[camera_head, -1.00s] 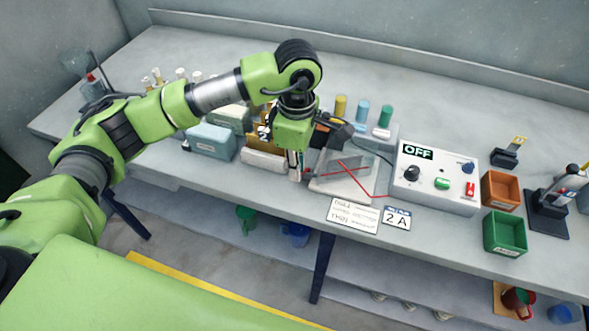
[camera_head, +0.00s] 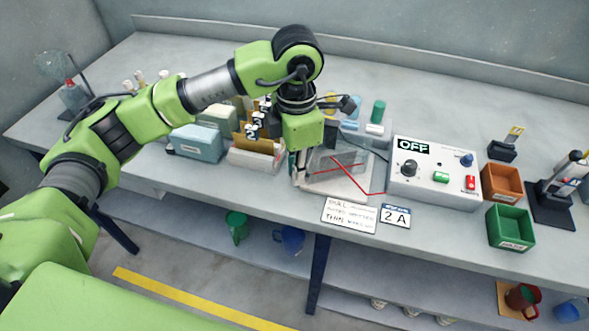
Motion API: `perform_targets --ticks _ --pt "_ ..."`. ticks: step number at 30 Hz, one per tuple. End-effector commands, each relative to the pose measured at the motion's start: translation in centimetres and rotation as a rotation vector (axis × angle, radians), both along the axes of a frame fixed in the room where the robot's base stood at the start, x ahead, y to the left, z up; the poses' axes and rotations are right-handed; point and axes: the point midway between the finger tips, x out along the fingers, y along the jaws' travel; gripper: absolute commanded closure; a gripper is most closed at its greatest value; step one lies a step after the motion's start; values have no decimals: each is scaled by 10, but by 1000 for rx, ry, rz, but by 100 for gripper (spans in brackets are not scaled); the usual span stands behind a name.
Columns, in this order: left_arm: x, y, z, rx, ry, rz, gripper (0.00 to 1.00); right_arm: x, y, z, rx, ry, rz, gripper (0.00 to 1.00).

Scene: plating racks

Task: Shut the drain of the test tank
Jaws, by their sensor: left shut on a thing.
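The test tank (camera_head: 350,185) is a low clear box on a pale base at the front middle of the bench, with red leads across it. My left gripper (camera_head: 299,170) points down at the left end of the tank, close against it. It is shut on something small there. The fingers hide the held part, so I cannot make out the drain or its position. My right gripper is not in view.
A control box (camera_head: 434,186) reading OFF stands right of the tank, with orange (camera_head: 501,196) and green (camera_head: 511,243) bins beyond. Labels (camera_head: 350,215) lie in front. Card racks (camera_head: 250,160) and a pale blue box (camera_head: 196,144) stand left. The back of the bench is mostly clear.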

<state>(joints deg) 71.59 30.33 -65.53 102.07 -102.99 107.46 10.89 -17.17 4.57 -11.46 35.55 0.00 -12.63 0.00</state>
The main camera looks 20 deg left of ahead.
Motion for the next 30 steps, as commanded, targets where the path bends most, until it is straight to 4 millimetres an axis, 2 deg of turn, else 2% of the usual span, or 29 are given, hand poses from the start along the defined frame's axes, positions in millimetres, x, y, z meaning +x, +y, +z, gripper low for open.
perform_targets --ticks 12,13,15,25,30 --pt "1 -1 1 -1 -2 8 100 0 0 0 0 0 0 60" --pt "1 -1 1 -1 -2 8 83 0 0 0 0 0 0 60" --pt "1 -1 1 -1 -2 7 71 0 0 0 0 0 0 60" --pt "0 0 1 0 -1 6 71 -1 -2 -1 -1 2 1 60" --pt "1 -1 19 -2 -4 6 71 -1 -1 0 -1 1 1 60"
